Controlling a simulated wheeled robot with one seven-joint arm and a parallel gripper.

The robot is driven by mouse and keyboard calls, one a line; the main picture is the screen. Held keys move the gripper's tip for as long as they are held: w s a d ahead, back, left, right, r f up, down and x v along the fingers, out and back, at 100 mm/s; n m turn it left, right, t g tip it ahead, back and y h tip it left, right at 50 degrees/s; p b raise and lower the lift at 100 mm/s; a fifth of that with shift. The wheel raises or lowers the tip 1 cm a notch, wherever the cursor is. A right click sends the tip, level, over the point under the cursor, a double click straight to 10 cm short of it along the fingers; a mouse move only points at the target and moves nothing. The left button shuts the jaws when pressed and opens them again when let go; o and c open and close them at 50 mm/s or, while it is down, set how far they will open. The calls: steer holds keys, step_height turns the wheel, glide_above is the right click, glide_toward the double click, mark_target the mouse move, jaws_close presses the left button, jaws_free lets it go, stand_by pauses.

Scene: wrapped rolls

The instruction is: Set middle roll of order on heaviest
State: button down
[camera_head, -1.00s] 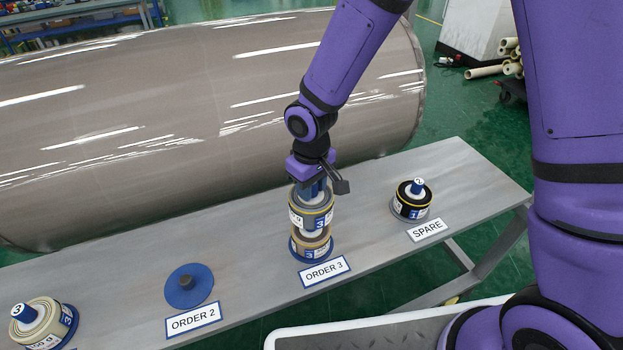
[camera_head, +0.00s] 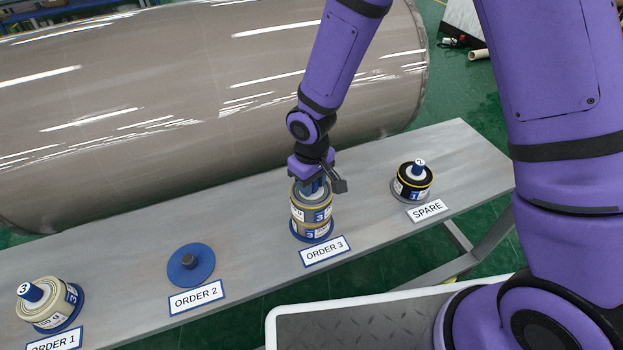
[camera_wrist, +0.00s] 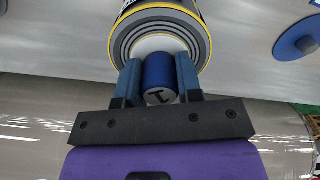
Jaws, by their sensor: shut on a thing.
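My gripper (camera_head: 313,184) is shut on the blue plug of a grey-rimmed roll (camera_head: 311,207) with a yellow edge stripe at ORDER 3. In the wrist view the two fingers clasp the blue plug (camera_wrist: 159,75), which bears a dark mark like a 1, in the roll's white core. The held roll sits right above another roll (camera_head: 311,233) on a blue base; a gap between them cannot be made out. A cream roll (camera_head: 45,312) with a blue plug marked 3 stands at ORDER 1.
A black roll (camera_head: 412,184) with a white and blue plug stands at SPARE, right of ORDER 3. A huge grey cylinder (camera_head: 200,100) lies behind the grey bench (camera_head: 245,245). A tray with a white rim (camera_head: 380,296) is at the front right.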

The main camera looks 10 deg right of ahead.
stand_by(0.4)
steer(key=c, duration=0.7)
jaws_free()
steer(key=shift+r, duration=0.15)
step_height(320, 180, up, 10)
steer(key=shift+r, duration=0.25)
